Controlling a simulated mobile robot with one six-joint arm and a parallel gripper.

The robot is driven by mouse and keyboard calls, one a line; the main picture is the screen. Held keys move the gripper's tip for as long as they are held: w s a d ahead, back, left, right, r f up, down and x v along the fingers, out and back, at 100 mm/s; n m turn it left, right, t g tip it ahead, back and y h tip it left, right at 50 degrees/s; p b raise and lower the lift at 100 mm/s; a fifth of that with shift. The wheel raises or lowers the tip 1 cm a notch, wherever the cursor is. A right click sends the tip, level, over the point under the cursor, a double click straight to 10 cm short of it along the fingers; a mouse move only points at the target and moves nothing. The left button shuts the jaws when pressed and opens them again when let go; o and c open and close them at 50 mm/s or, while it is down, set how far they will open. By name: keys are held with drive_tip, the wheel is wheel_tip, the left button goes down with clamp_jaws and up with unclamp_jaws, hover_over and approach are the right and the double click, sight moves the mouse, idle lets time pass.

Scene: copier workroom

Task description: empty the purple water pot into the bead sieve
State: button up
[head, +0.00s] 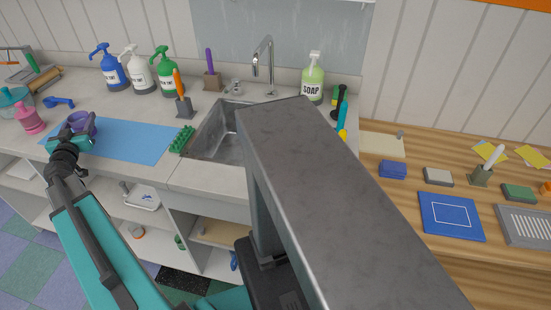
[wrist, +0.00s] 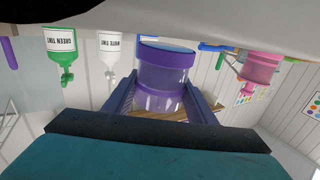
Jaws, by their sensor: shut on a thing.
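The purple water pot (head: 88,120) is at the left of the counter, above or at the left end of the blue mat. In the wrist view the pot (wrist: 163,75) fills the space between my jaws, a clear purple body with darker purple bands. My gripper (head: 72,136) is shut on it, with a dark finger on each side in the wrist view (wrist: 158,98). I cannot tell what is inside the pot or how far it tilts. A clear teal bowl-like thing (head: 10,98) at the far left edge may be the bead sieve; it is partly cut off.
Blue, white and green (head: 164,72) tint bottles stand at the back. The blue mat (head: 135,142) is mostly bare. A green spiky block (head: 182,140) lies by the sink (head: 213,140).

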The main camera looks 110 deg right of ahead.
drive_tip(key=shift+r+p, duration=1.7)
drive_tip(key=shift+p, duration=0.3)
drive_tip(key=o, duration=0.5)
drive_tip(key=c, duration=0.8)
drive_tip(key=shift+c, duration=0.2)
drive_tip(key=shift+w+r, duration=0.1)
